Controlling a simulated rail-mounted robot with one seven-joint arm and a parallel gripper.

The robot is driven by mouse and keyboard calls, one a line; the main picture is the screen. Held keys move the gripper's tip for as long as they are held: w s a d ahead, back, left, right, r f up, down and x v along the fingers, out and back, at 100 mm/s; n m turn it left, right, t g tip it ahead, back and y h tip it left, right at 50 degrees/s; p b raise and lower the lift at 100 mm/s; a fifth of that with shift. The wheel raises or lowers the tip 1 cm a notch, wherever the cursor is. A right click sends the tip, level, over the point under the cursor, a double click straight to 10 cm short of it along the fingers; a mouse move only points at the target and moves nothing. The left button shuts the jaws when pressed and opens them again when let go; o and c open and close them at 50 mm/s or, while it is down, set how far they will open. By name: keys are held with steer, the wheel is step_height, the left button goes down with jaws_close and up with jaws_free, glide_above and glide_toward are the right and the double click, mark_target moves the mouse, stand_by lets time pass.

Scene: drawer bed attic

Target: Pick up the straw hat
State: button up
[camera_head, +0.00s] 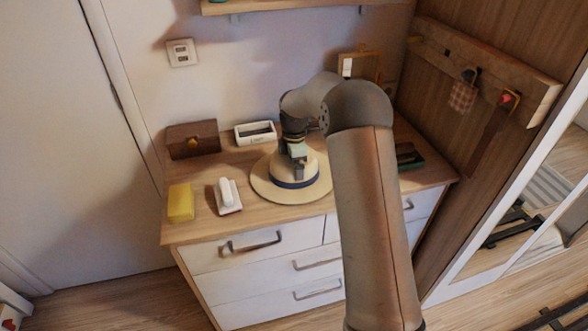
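The straw hat (265,187) is pale, with a wide round brim and a dark blue band. It lies brim down on the wooden top of the white chest of drawers (230,287). My gripper (299,172) points down over the hat's crown, its fingertips at or just in front of the crown. I cannot tell whether the fingers touch the hat or how far apart they are. My arm hides part of the hat's right side and part of the dresser.
Around the hat are a yellow block (180,203), a white handled object (228,196), a brown box (193,139), a white tray (256,133) and a dark green item (408,156). A wooden rack with hooks (480,60) is on the right wall. A shelf (300,6) hangs above.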

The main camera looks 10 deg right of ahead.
steer(key=c, duration=0.9)
steer(key=shift+r, duration=0.1)
